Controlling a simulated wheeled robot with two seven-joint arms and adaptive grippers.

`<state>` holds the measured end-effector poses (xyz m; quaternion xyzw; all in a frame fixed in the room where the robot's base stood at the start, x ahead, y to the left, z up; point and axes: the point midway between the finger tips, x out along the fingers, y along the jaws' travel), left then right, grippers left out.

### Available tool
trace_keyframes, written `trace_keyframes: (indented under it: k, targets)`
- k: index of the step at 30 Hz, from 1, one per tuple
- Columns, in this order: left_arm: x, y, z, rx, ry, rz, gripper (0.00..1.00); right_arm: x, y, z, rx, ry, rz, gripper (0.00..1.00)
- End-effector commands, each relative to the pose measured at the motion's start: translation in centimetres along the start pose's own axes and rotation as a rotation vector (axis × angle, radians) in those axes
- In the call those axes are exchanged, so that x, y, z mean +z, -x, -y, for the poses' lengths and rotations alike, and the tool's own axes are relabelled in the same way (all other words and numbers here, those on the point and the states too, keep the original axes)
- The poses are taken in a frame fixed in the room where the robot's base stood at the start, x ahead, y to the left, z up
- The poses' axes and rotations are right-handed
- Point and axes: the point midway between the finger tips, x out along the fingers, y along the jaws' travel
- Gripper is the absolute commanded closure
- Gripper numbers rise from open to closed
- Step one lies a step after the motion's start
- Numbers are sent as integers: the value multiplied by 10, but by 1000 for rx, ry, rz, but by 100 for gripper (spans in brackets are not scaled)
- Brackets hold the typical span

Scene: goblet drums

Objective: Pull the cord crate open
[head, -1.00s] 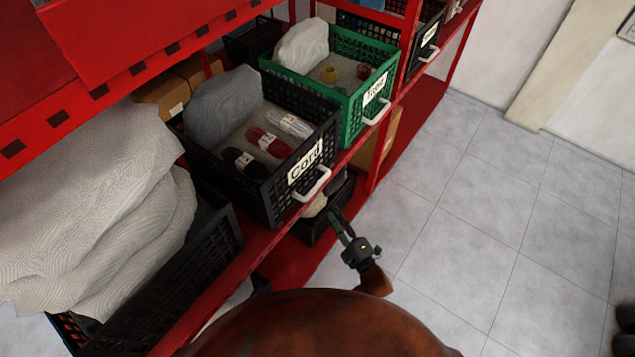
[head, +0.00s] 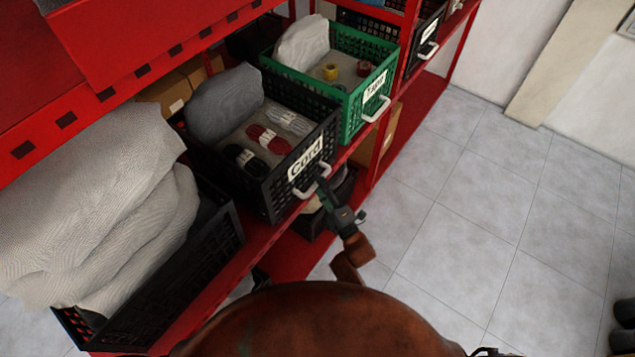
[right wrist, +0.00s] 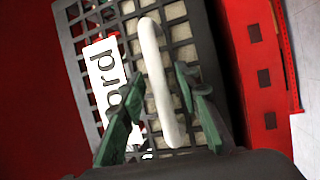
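The black cord crate (head: 279,203) sits on the red shelf, with a white "Cord" label (head: 305,157) and a white handle (head: 302,193) on its front. Inside are a grey sack (head: 222,103) and cord bundles, one of them red (head: 268,139). My right gripper (head: 323,187) is at the handle. In the right wrist view, its green fingers (right wrist: 160,82) are apart, one on each side of the white handle (right wrist: 157,75), with gaps visible. The crate front (right wrist: 185,55) is just beyond.
A green crate (head: 353,115) stands to the right of the cord crate. A black crate (head: 215,262) with a pale sack (head: 100,200) is on the left. A red upright (head: 382,150) is close by.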

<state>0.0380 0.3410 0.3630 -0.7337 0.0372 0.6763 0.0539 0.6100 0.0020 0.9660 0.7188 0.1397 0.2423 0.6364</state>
Motion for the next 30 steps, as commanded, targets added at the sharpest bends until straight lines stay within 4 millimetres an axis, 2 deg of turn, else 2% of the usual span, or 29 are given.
trace_keyframes:
  k: [4,17,30]
  targets:
    - [0,0,0,0,0,0,66,0,0,0,0,0,0,70]
    - [0,0,0,0,-1,0,66,0,0,0,0,0,0,100]
    - [0,0,0,0,0,0,66,0,0,0,-1,0,0,100]
